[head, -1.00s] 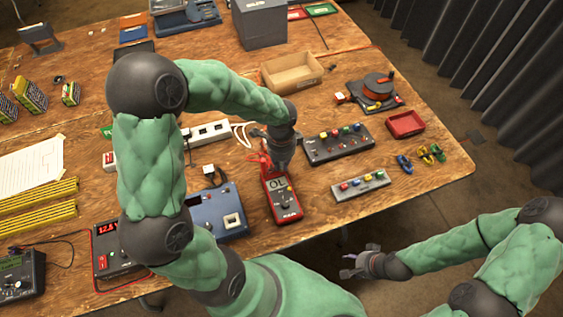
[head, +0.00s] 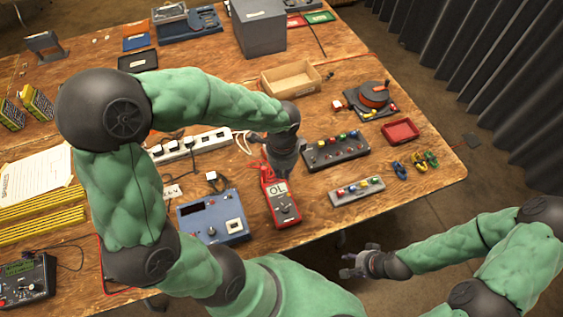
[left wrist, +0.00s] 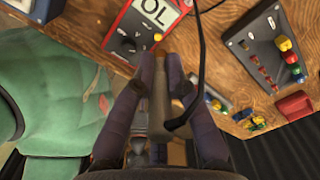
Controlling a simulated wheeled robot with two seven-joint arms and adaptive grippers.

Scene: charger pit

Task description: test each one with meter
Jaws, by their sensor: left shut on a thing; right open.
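The red meter (head: 283,205) lies on the wooden table and its display reads OL. It also shows at the top of the left wrist view (left wrist: 145,25). My left gripper (head: 283,168) is just behind the meter in the head view. In the left wrist view it (left wrist: 155,85) is shut on a grey-brown probe-like piece (left wrist: 161,105) with a black lead. Whether its tip touches anything cannot be told. My right gripper (head: 350,268) is open and empty off the table's front edge. Yellow-and-black packs (head: 38,104) stand at the far left.
A black block with coloured knobs (head: 336,150) and a lighter terminal strip (head: 356,191) sit right of the meter. A blue instrument (head: 213,217), a power strip (head: 190,146), a cardboard tray (head: 290,80), a cable reel (head: 372,97) and a red tray (head: 400,132) surround it.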

